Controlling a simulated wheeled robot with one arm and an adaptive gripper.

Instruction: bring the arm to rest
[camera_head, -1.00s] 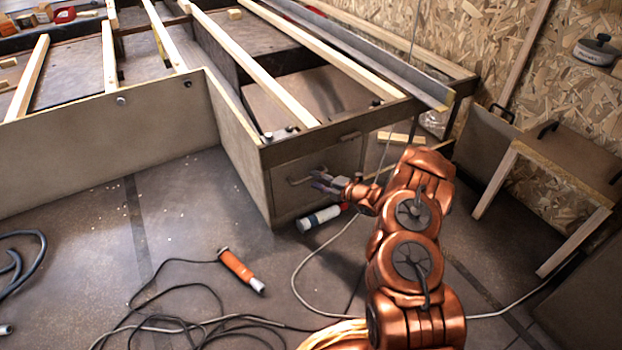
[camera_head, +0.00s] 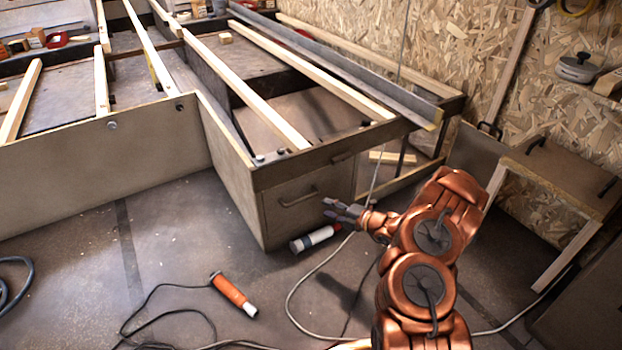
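My copper-coloured arm (camera_head: 433,235) reaches up from the bottom right of the head view, bent at its joints. My gripper (camera_head: 327,207) points left in front of the drawer (camera_head: 285,205) of the bench. Its two grey fingers stand a little apart, with nothing seen between them. The drawer looks closed, and its handle (camera_head: 299,198) is to the left of the fingertips, with a gap between them.
A white and red canister (camera_head: 314,238) lies on the floor below my gripper. An orange tool (camera_head: 234,294) and loose cables (camera_head: 165,312) lie further left. The wooden-slatted bench (camera_head: 250,95) fills the back. A wooden-legged stand (camera_head: 553,185) is at right.

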